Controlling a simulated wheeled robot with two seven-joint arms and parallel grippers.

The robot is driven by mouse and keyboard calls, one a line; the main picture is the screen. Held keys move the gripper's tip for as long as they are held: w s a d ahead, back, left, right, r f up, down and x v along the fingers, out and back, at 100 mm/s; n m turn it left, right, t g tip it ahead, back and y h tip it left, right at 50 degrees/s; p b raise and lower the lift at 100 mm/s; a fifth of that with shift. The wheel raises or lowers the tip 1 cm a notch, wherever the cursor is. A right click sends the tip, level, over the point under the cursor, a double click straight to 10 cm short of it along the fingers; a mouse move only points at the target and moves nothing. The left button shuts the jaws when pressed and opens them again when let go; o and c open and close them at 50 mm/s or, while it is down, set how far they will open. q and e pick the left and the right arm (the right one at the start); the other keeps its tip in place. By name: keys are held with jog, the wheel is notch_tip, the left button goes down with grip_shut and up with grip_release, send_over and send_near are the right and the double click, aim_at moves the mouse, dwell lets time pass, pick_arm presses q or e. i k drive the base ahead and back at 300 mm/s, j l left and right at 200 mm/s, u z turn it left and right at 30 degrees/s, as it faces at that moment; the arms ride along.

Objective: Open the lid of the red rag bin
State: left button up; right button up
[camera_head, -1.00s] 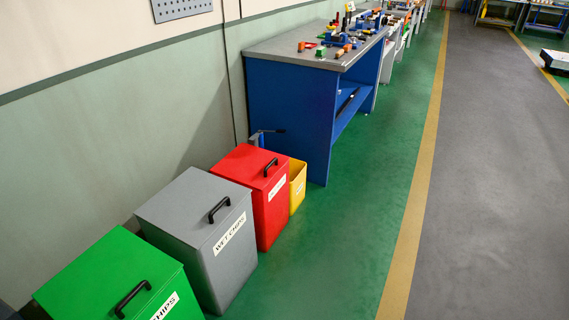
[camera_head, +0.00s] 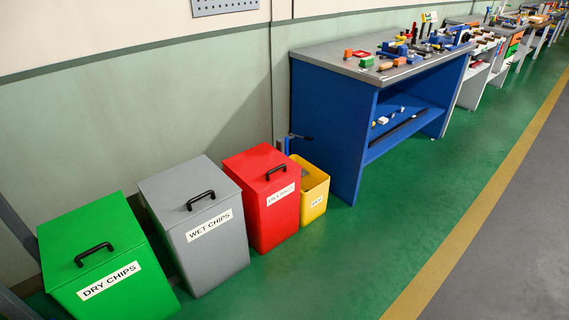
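The red rag bin (camera_head: 271,211) stands on the green floor between the grey bin and a small yellow bin. Its red lid (camera_head: 255,165) is closed, with a black handle (camera_head: 276,172) near the front edge. A white label on its front is too small to read surely. Neither of my grippers is in view.
A grey bin labelled WET CHIPS (camera_head: 214,254) and a green bin labelled DRY CHIPS (camera_head: 130,293) stand to the left. The open yellow bin (camera_head: 314,194) is at right, beside a blue workbench (camera_head: 325,129) with tools. Green floor (camera_head: 330,265) in front is clear.

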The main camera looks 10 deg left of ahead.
aim_at(261, 166)
jog(key=i+l+u, duration=0.1)
jog(key=i+l, duration=0.2)
jog(key=i+l+u, duration=0.1)
jog(key=i+l, duration=0.2)
jog(key=l, duration=0.2)
jog(key=i+l+u, duration=0.1)
jog(key=i+l, duration=0.2)
jog(key=l, duration=0.15)
